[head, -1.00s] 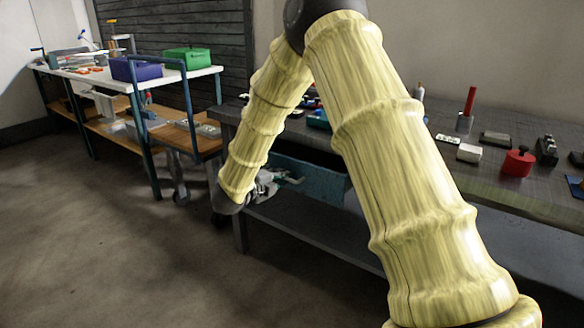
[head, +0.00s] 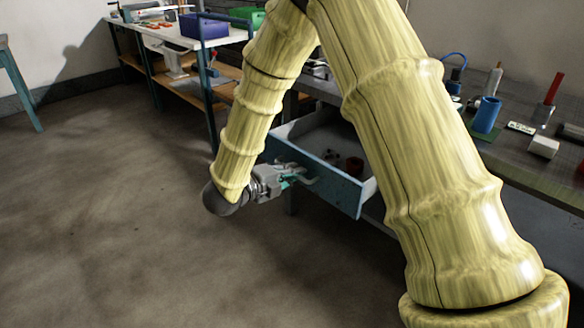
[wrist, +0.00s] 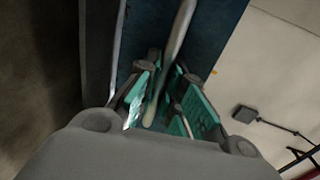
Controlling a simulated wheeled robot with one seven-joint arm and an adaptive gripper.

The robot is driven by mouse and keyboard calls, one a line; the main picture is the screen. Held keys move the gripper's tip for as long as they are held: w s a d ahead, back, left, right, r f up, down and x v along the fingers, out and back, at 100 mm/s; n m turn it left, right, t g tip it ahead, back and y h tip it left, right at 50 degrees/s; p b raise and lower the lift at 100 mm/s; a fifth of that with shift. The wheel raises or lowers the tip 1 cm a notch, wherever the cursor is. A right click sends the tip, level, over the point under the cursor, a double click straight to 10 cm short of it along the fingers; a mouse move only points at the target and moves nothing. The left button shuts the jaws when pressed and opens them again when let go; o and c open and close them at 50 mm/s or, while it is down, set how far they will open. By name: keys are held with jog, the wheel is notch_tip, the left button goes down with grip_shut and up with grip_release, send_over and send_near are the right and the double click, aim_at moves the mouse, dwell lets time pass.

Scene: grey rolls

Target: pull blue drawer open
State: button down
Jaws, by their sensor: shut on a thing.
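The blue drawer (head: 335,184) stands pulled out from under the dark workbench in the head view, its inside showing with small dark and reddish items in it. My gripper (head: 300,178) is at the drawer's front face, shut on the handle. In the wrist view, the pale bar handle (wrist: 172,60) runs between the teal finger pads of my gripper (wrist: 165,105). The blue drawer front (wrist: 207,45) fills the area behind the handle. My yellow arm hides part of the bench and the drawer's back.
The workbench (head: 555,182) carries a blue cup (head: 486,115), a white block (head: 543,146) and a red-handled item (head: 553,88). A white table (head: 165,37) with a purple bin (head: 203,27) stands at the back left. The floor (head: 110,200) left of the drawer is clear.

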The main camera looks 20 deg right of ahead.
jog(key=shift+a, duration=0.1)
dwell(0.3)
jog(key=c, duration=1.5)
grip_release()
jog(key=shift+a, duration=0.1)
jog(key=v, duration=1.2)
